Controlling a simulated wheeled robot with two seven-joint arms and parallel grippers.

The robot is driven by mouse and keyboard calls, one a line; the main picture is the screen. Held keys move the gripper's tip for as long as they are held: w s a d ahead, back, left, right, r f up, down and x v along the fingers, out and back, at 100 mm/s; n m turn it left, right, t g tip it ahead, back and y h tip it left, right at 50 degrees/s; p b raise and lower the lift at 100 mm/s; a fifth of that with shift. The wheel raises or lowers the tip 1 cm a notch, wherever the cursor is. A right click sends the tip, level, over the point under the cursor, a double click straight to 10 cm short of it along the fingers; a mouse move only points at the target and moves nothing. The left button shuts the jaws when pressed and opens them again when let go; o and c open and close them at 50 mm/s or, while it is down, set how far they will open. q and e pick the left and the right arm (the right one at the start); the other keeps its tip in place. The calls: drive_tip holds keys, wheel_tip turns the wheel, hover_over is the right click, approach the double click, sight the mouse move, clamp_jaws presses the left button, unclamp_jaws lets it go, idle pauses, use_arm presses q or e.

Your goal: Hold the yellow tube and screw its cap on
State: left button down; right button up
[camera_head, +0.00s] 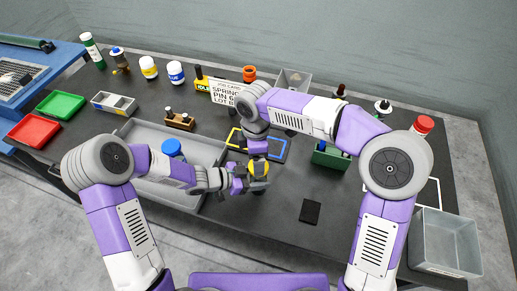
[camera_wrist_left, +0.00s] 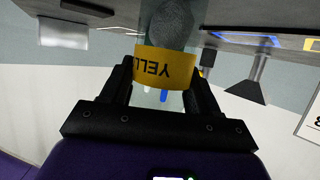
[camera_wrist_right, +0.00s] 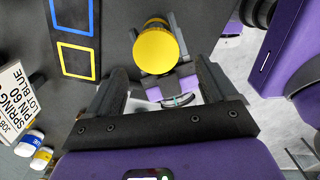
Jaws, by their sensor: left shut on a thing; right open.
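My left gripper (camera_head: 240,180) is shut on the yellow tube (camera_wrist_left: 165,68), around its yellow label band near the middle of the table. The yellow cap (camera_wrist_right: 155,52) shows as a flat yellow disc at the tube's end in the right wrist view, and as a yellow patch in the head view (camera_head: 259,170). I cannot tell how tightly it sits. My right gripper (camera_wrist_right: 160,78) is open above the tube, its fingers apart and not closed on the cap.
A job card (camera_head: 228,94) stands behind; blue and yellow outlined squares (camera_head: 271,142) mark the mat. A black pad (camera_head: 310,211) and grey bin (camera_head: 440,240) are right.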

sight(258, 179)
drive_tip(key=n, duration=0.2)
drive_tip(key=r+n, duration=0.1)
drive_tip(key=n, duration=0.2)
drive_tip(key=r+n, duration=0.1)
drive_tip(key=n, duration=0.1)
drive_tip(key=r+n, duration=0.1)
drive_tip(key=shift+w+d, duration=0.2)
drive_tip(key=shift+d, duration=0.05)
drive_tip(key=shift+f, duration=0.15)
drive_tip(key=shift+f, duration=3.95)
drive_tip(key=shift+c, duration=0.4)
